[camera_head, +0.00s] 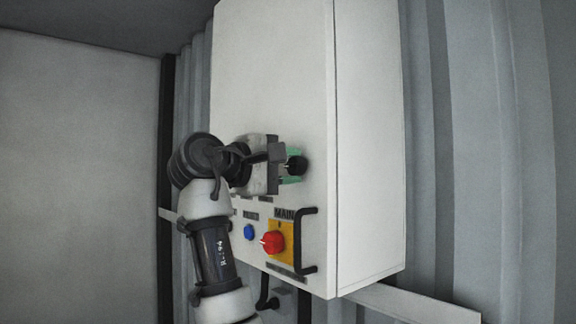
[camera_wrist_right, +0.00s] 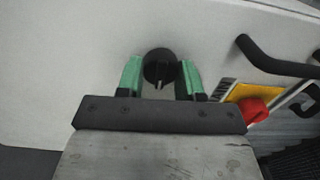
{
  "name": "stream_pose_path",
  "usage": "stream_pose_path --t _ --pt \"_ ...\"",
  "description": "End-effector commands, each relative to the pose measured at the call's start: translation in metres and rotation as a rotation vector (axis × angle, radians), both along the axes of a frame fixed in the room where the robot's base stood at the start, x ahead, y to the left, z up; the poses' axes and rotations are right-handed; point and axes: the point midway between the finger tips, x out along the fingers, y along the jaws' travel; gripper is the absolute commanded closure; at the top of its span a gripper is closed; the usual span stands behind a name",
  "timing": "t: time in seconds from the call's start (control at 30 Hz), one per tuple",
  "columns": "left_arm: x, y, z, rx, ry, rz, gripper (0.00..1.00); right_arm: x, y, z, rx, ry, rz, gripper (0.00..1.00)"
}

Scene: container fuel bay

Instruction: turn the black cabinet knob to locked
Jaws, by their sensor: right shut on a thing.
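The black cabinet knob (camera_head: 298,166) is on the front of the white cabinet (camera_head: 270,70), above the row of controls. My right gripper (camera_head: 291,167) reaches it from the left, its green fingertips above and below the knob. In the right wrist view, the round knob (camera_wrist_right: 159,66) sits between the two green fingers of my right gripper (camera_wrist_right: 161,78). The gripper is shut on the knob. A small pale mark shows on the knob's lower part; the exact contact and any lock label are hard to see. My left gripper is not in view.
Below the knob are a red rotary switch (camera_head: 273,242) on a yellow plate under a "MAIN" label, and a blue button (camera_head: 249,232). A black bar handle (camera_head: 306,241) stands out right of the red switch. Corrugated wall (camera_head: 490,140) lies to the right.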

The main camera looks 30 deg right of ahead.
Motion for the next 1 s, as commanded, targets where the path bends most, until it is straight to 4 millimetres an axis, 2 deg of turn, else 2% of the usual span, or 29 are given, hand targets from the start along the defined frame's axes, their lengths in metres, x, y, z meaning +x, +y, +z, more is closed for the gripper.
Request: stream_pose_path --t 0.17,0.2,0.33,0.67,0.77,1.0 --pt "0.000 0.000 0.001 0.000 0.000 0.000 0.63 -0.001 0.000 0.005 -0.011 -0.005 0.001 0.87" --pt "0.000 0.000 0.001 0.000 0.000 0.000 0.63 -0.001 0.000 0.005 -0.010 -0.006 0.001 0.59" --pt "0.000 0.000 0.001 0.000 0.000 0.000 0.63 -0.001 0.000 0.004 -0.008 -0.005 0.000 0.39" --pt "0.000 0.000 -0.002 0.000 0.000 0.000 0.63 0.000 0.003 0.001 -0.004 -0.002 0.001 0.38" --pt "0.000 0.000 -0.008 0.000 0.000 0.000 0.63 -0.001 0.014 -0.001 -0.004 -0.001 0.003 0.38" --pt "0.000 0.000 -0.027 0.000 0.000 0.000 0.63 -0.005 0.062 -0.001 -0.006 -0.003 0.003 0.38"
